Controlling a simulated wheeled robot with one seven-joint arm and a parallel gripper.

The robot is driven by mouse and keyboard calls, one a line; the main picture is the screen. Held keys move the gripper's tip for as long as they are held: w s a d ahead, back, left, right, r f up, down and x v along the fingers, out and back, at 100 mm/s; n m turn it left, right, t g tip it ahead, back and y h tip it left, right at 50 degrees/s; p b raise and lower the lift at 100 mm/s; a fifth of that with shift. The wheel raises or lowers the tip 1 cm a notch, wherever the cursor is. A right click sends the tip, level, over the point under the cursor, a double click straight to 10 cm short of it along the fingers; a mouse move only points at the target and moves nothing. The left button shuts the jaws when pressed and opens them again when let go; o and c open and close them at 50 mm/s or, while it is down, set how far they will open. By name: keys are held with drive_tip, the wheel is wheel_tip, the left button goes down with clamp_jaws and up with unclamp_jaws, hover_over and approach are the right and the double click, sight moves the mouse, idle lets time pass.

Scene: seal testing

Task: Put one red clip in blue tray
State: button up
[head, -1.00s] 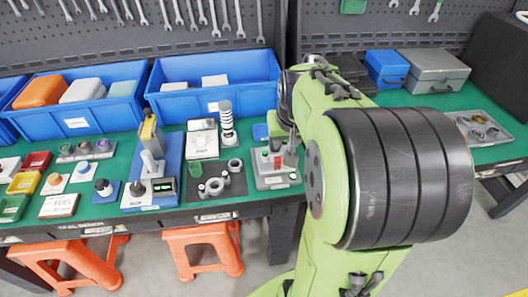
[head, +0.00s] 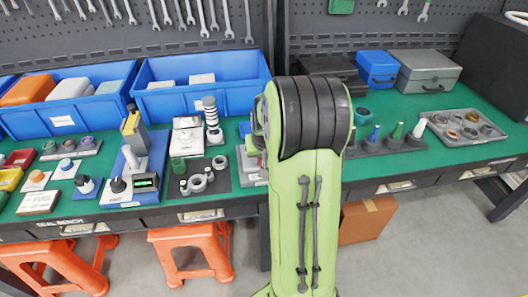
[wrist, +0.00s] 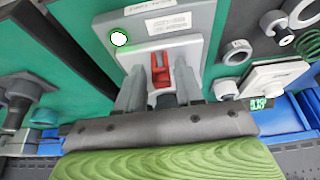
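A red part that looks like the red clip (wrist: 161,72) stands on a white plate of a grey fixture (wrist: 198,18) in the wrist view. My gripper (wrist: 160,88) is open, with one grey finger on each side of the red part. I cannot tell whether the fingers touch it. In the head view my arm hides the gripper and the red part; only the fixture's left edge shows. Two large blue trays stand at the back of the bench, one at left (head: 98,116) and one at centre (head: 238,101); white blocks lie in the centre one.
A dark plate (head: 217,186) with grey rings lies left of the fixture. A striped post (head: 211,115), a blue test device (head: 130,170) and small coloured trays (head: 12,178) crowd the bench's left side. A rack with coloured cones (head: 400,144) stands to the right of my arm.

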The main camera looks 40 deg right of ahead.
drive_tip(key=shift+x, duration=1.15)
clamp_jaws()
drive_tip(key=shift+r, duration=0.15)
